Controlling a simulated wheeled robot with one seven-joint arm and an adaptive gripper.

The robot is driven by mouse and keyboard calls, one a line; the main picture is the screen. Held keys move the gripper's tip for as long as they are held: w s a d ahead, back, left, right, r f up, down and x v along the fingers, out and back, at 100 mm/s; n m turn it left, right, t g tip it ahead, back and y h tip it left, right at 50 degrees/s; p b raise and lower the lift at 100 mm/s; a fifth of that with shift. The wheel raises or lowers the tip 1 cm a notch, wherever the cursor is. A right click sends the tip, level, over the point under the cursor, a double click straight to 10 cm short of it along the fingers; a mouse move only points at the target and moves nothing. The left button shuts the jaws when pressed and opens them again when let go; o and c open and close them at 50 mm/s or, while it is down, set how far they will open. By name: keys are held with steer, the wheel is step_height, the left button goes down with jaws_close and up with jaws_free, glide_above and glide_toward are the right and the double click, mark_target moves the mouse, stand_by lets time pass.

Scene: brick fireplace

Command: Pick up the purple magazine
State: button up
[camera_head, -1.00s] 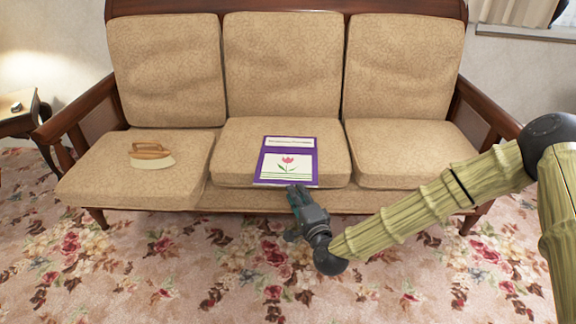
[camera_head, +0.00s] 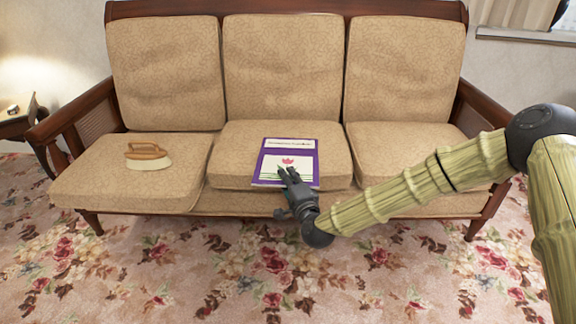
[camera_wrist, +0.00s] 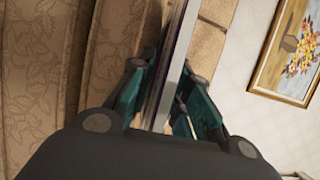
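The purple magazine (camera_head: 268,163), with a white title band and a pink tulip on a white panel, lies on the middle seat cushion. Its front edge is at the cushion's front. My gripper (camera_head: 287,174) is at this front edge, and its dark fingers cover part of the tulip picture. In the wrist view the magazine (camera_wrist: 172,70) shows edge-on as a thin slab between the two teal fingers of my gripper (camera_wrist: 166,85). The fingers stand apart on either side of it and look open; firm contact is not clear.
A tan sofa (camera_head: 160,75) with wooden arms holds the magazine. An iron-like object (camera_head: 148,156) with a brown handle rests on the left cushion. A side table (camera_head: 18,122) stands at far left. The flowered carpet (camera_head: 180,265) in front is clear.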

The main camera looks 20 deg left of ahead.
steer(key=shift+x, duration=0.8)
jaws_close()
steer(key=shift+r, duration=0.1)
steer(key=shift+r, duration=0.1)
